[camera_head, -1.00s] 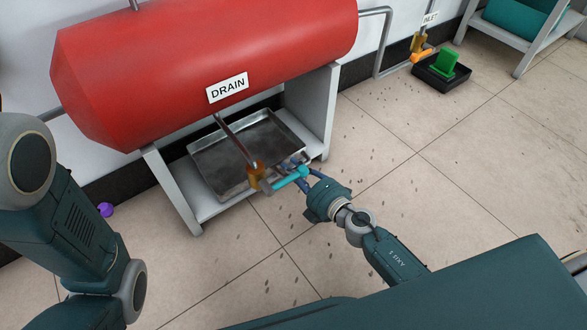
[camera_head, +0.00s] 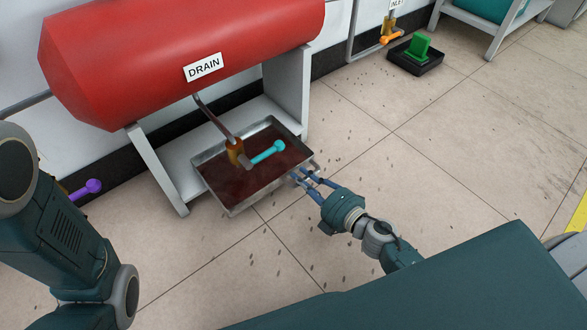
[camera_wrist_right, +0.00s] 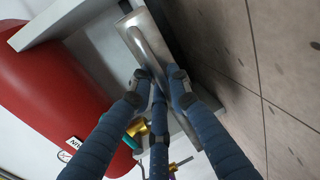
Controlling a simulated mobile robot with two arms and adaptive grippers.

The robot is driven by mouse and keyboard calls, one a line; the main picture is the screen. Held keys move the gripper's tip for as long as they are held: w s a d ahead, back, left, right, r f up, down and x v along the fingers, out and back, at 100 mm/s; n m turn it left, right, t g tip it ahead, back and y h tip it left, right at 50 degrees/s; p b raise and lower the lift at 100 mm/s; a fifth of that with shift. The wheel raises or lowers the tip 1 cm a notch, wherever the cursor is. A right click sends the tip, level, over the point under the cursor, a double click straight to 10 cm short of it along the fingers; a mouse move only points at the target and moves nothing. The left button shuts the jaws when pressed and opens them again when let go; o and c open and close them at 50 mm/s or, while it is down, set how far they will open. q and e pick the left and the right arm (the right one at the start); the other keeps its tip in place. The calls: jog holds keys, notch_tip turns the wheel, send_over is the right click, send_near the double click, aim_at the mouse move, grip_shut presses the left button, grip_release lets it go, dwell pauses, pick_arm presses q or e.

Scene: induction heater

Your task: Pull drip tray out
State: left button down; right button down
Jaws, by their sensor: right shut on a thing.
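The drip tray (camera_head: 262,198) is a shallow metal pan with a dark red interior. In the head view it sticks partly out of the stand's front, under the drain valve (camera_head: 236,152) with its cyan handle (camera_head: 266,152). My right gripper (camera_head: 303,176) is at the tray's right end. In the right wrist view its blue fingers (camera_wrist_right: 163,85) are shut on the tray's handle (camera_wrist_right: 148,50), a bent bar on the metal side. My left arm shows at the left, but its gripper is out of view.
The red tank (camera_head: 180,60) with its DRAIN sign rests on a grey stand (camera_head: 160,180) around the tray. Open speckled floor (camera_head: 400,170) lies in front and to the right. A black tray (camera_head: 416,62) with a green object stands at the back right. A purple handle (camera_head: 86,188) is at left.

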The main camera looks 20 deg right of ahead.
jog(key=shift+s+d+f, duration=0.1)
jog(key=shift+s+d, duration=0.1)
jog(key=shift+s, duration=0.45)
jog(key=c, duration=1.7)
grip_release()
jog(key=v, duration=1.2)
